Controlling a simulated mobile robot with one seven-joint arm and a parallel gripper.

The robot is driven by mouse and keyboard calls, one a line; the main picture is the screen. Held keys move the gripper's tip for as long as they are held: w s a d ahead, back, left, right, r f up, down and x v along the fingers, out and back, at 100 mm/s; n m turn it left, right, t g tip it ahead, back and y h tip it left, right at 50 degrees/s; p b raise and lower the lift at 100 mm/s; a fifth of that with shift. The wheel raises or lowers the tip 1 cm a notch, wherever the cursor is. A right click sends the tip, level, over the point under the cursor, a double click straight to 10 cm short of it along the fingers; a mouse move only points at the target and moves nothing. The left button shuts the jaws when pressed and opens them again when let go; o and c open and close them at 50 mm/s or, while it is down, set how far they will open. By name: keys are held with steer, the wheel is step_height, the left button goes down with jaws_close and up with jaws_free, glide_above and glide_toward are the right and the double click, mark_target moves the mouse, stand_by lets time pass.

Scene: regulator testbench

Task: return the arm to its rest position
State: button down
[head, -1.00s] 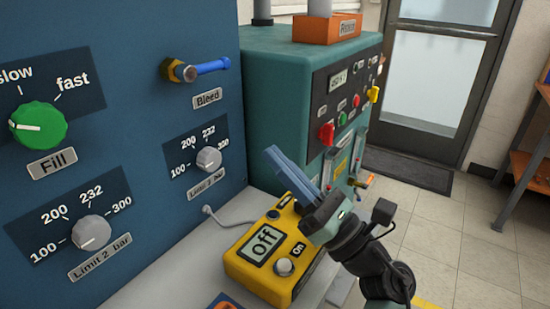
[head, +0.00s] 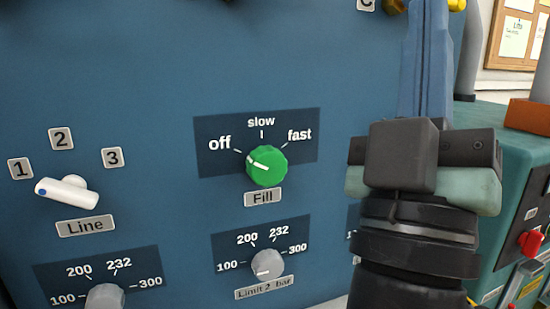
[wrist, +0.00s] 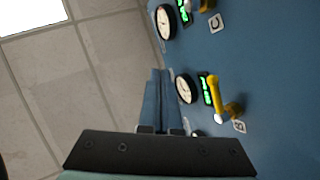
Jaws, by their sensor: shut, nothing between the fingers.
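My gripper (head: 426,62) is raised upright at the right of the head view, in front of the blue panel (head: 330,60). Its blue fingers are together with nothing between them, and their tips run off the top edge of the picture. In the wrist view my gripper (wrist: 157,85) points up, with the panel (wrist: 265,90) to its right and the ceiling (wrist: 60,100) to its left. I cannot tell the exact gap between the fingers and the panel.
The panel carries a green Fill knob (head: 267,166), a white Line lever (head: 68,192) and a Limit 2 knob (head: 267,263). Gauges (wrist: 186,88) and a yellow lever (wrist: 215,99) show in the wrist view. A teal machine (head: 500,200) stands at right.

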steer(key=s+a+r+m+y, duration=0.1)
steer(key=s+a+y, duration=0.2)
steer(key=a+y, duration=0.9)
step_height(320, 180, up, 28)
steer(key=w+d+h+p, duration=0.1)
steer(key=p, duration=2.7)
steer(key=shift+d+r+m, duration=0.15)
steer(key=shift+m, duration=0.15)
